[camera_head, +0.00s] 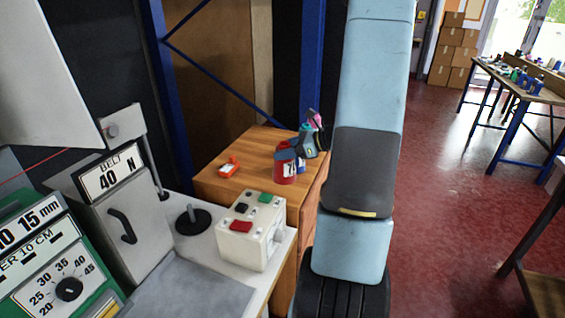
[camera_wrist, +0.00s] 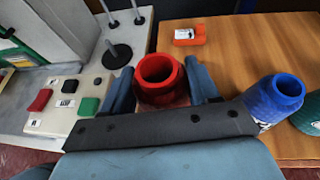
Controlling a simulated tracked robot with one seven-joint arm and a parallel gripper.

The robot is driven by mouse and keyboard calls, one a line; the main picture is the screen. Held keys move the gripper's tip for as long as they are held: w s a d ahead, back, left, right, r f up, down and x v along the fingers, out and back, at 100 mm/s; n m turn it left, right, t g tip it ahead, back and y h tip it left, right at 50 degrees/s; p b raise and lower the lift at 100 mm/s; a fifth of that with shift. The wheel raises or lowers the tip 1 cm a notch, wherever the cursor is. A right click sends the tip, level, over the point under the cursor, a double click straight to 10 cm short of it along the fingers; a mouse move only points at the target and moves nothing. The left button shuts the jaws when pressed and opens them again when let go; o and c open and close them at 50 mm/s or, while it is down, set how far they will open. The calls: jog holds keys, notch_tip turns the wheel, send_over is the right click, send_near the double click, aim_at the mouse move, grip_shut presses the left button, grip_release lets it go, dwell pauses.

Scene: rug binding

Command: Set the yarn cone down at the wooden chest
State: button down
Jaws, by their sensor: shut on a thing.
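The wooden chest (camera_head: 238,148) stands in the middle of the head view, with a flat orange-brown top. It also shows in the wrist view (camera_wrist: 240,50). A red yarn cone (camera_head: 286,172) with a white label is at the chest's front right part. In the wrist view the red cone (camera_wrist: 160,83) is upright with its hollow top showing. My gripper (camera_wrist: 162,86) is shut on it, one blue-grey finger on each side. I cannot tell whether the cone's base touches the chest top, as the gripper body hides it in the wrist view.
A blue cone (camera_wrist: 276,98) stands close to the right of my gripper, with a green one (camera_wrist: 308,115) beside it. An orange object (camera_head: 229,167) lies on the chest's left. A white control box (camera_head: 250,232) stands in front. The chest's back middle is clear.

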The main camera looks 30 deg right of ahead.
jog(key=shift+w+d+f, duration=0.25)
jog(key=shift+w+f, duration=0.3)
jog(key=shift+f, duration=0.25)
jog(key=shift+w+d+f, duration=0.2)
jog(key=shift+w+f, duration=0.35)
jog(key=shift+f, duration=1.55)
jog(key=shift+f, duration=0.1)
jog(key=shift+c, duration=1.4)
grip_release()
